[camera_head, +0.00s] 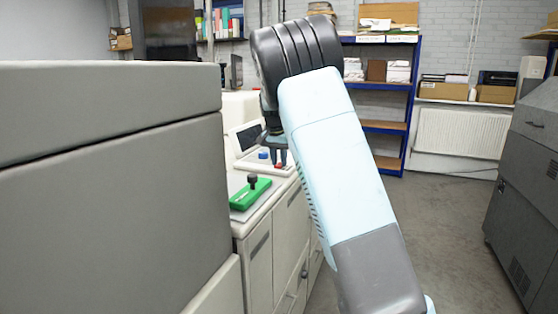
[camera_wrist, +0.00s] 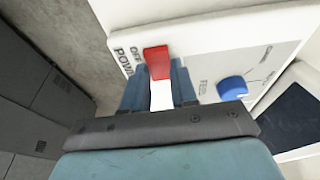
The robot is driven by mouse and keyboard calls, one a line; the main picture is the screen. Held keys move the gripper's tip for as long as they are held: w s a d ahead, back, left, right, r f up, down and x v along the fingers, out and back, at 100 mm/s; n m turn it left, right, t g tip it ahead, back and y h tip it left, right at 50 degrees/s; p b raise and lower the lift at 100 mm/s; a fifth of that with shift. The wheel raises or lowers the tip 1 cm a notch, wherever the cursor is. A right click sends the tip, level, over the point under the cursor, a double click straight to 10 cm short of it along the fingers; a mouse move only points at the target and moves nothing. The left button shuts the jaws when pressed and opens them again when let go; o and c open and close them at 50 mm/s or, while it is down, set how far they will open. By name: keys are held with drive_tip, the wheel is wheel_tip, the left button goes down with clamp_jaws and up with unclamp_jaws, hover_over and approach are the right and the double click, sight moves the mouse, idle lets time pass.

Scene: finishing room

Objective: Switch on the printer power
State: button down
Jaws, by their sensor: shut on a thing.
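The printer's control panel (camera_wrist: 205,60) is white-grey with printed text. The words "OFF" and "POWER" stand beside a red power switch (camera_wrist: 156,56). My gripper (camera_wrist: 159,76) is over the panel, its two blue-grey fingers on either side of the red switch and shut on it. A white part shows between the fingers below the red. In the head view the red switch (camera_head: 279,165) is small, at my gripper (camera_head: 275,151), partly hidden by the arm. The switch's exact position is hard to tell.
A blue knob (camera_wrist: 232,88) marked "FEED" is right of the fingers in the wrist view. A green block with a black knob (camera_head: 251,192) lies on the nearer cabinet top. A large grey machine (camera_head: 110,180) fills the left; floor (camera_head: 440,230) is clear at right.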

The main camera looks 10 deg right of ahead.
sight(278, 165)
drive_tip(key=shift+w+d+g+y, duration=0.15)
drive_tip(key=shift+g+y, duration=0.25)
drive_tip(key=shift+g, duration=0.1)
drive_tip(key=c, duration=0.9)
unclamp_jaws()
drive_tip(key=shift+r, duration=0.15)
drive_tip(key=r, duration=0.4)
drive_tip(key=s+r, duration=0.1)
drive_tip(key=r, duration=0.4)
drive_tip(key=a+r, duration=0.1)
drive_tip(key=r, duration=0.3)
drive_tip(key=shift+s+r, duration=0.15)
drive_tip(key=shift+s, duration=0.05)
